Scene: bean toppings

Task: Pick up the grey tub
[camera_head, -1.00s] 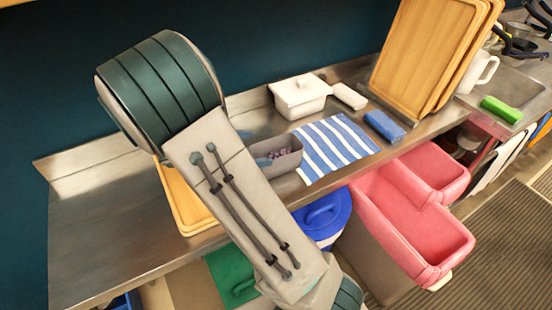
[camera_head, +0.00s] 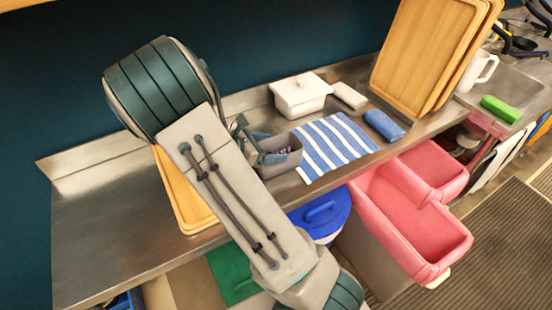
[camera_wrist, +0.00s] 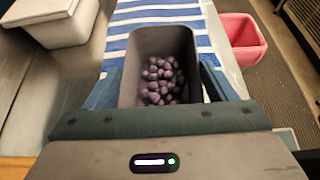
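The grey tub (camera_head: 288,162) stands on the steel counter just left of the striped cloth, partly hidden by my arm and gripper. In the wrist view the tub (camera_wrist: 128,82) lies between my two blue fingers, with purple beans (camera_wrist: 160,80) inside. My gripper (camera_wrist: 163,75) is open, with one finger along each side of the tub. Whether the fingers touch its walls cannot be made out. In the head view my gripper (camera_head: 262,147) is at the tub's left end, mostly behind my arm.
A blue-and-white striped cloth (camera_head: 337,147) lies right of the tub. A white lidded pot (camera_head: 300,96) stands behind it, and a blue sponge (camera_head: 384,125) lies farther right. A wooden tray (camera_head: 182,195) is left, partly behind my arm. Pink bins (camera_head: 405,215) stand below the counter's front edge.

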